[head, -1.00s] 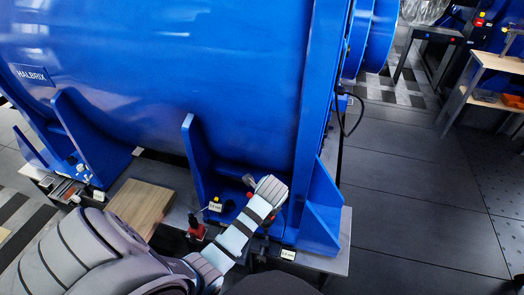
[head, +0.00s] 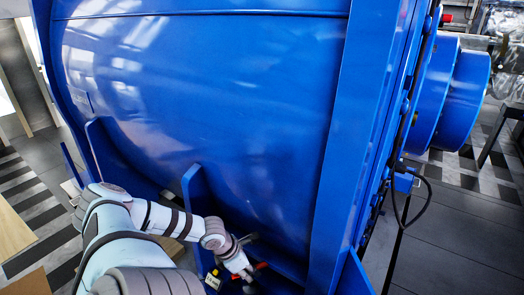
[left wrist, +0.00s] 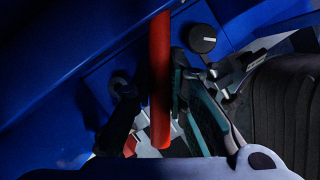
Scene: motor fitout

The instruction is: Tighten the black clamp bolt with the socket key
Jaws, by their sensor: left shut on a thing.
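My left gripper (head: 246,272) is low at the foot of the blue motor housing (head: 240,120). In the left wrist view, a red bar (left wrist: 160,75), which looks like the handle of the socket key, stands between my left gripper's fingers (left wrist: 155,115), and the gripper is shut on it. Red also shows beside the gripper in the head view (head: 261,266). A black round head (left wrist: 202,38) with a small white mark, perhaps the clamp bolt, sits on the blue foot to the right of the bar. The key's socket end cannot be made out. My right gripper is not in view.
A blue upright gusset (head: 194,205) stands close to my left forearm. A yellow-and-white tag (head: 212,279) is left of the gripper. A black cable (head: 425,205) loops at the housing's right side. Open floor (head: 445,240) lies at right.

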